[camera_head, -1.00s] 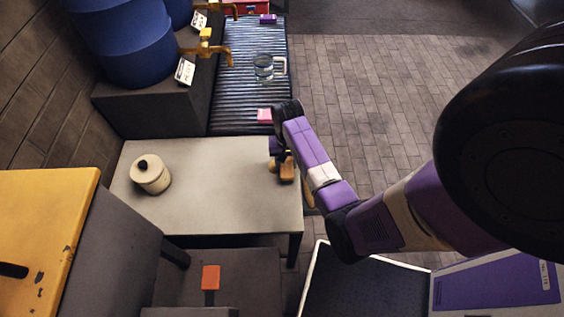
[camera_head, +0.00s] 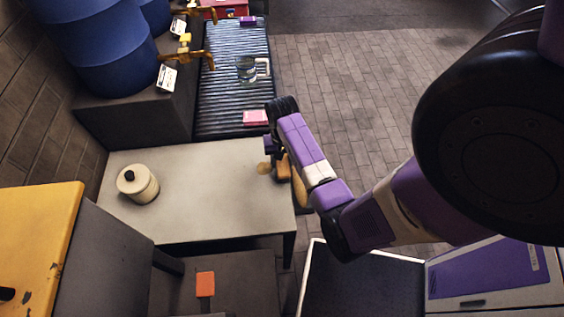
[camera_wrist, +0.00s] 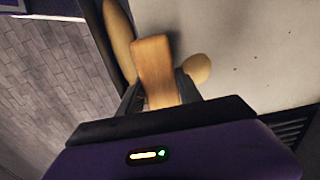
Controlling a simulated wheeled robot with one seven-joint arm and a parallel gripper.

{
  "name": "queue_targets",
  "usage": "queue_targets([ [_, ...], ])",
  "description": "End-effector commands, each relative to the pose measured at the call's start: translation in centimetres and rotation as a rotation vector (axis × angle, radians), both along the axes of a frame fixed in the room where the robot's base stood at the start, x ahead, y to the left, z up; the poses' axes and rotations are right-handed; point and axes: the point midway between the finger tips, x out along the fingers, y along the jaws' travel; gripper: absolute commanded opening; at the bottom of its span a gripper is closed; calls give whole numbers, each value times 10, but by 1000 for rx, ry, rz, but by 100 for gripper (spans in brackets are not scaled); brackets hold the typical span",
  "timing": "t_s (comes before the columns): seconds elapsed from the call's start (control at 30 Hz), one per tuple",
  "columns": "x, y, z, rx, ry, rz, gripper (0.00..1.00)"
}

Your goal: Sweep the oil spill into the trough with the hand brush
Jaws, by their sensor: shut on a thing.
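My gripper (camera_head: 277,152) is shut on a wooden hand brush (camera_wrist: 155,70) near the right edge of a pale table (camera_head: 205,215). In the head view the brush (camera_head: 284,170) shows just below the jaws; its bristles are hidden. A small tan round patch, which looks like the oil spill (camera_head: 264,168), lies on the tabletop just left of the brush. In the wrist view the spill (camera_wrist: 197,68) is right of the brush. A long tan curved piece, likely the trough (camera_wrist: 118,38), runs along the table edge on the brush's other side; it also shows in the head view (camera_head: 299,186).
A cream canister (camera_head: 140,186) with a black knob stands on the table's left part. Behind are a ribbed bench (camera_head: 232,98) with a glass jug (camera_head: 246,69) and a pink block (camera_head: 256,117), and blue barrels (camera_head: 108,45). Open brick floor (camera_head: 345,85) lies to the right.

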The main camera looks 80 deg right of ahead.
Motion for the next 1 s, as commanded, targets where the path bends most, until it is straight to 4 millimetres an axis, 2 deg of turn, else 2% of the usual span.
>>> queue_targets([
  [0.6, 0, 0, 54, -1, 0, 0, 9],
  [1.0, 0, 0, 57, -1, 0, 0, 9],
])
